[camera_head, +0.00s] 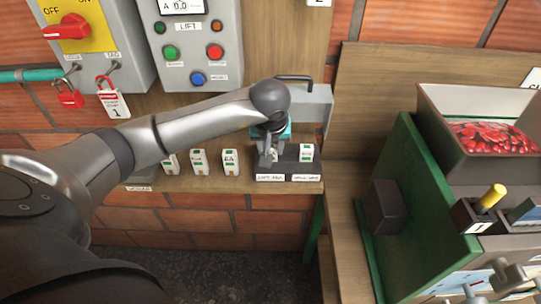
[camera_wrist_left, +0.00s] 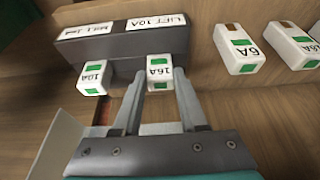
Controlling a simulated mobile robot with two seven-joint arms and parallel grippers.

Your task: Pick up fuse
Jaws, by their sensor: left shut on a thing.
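A dark fuse holder (camera_head: 290,168) sits on the wooden shelf and also shows in the left wrist view (camera_wrist_left: 120,48). Its label (camera_wrist_left: 157,21) above one slot reads LIFT 10A. My left gripper (camera_head: 271,150) is at that slot, shut on a white and green fuse marked 16A (camera_wrist_left: 159,67), with one finger on each side. It is unclear whether this fuse is still seated in its slot. Another fuse, marked 10A (camera_wrist_left: 94,77), stands in the neighbouring slot and shows in the head view (camera_head: 306,152). My right gripper is not in view.
Several loose fuses stand beside the holder, one marked 6A (camera_wrist_left: 239,49). A grey box (camera_head: 312,108) with an open lid or cover is above the holder. A control panel (camera_head: 188,50) is on the wall. The green pulper (camera_head: 400,190) stands at right.

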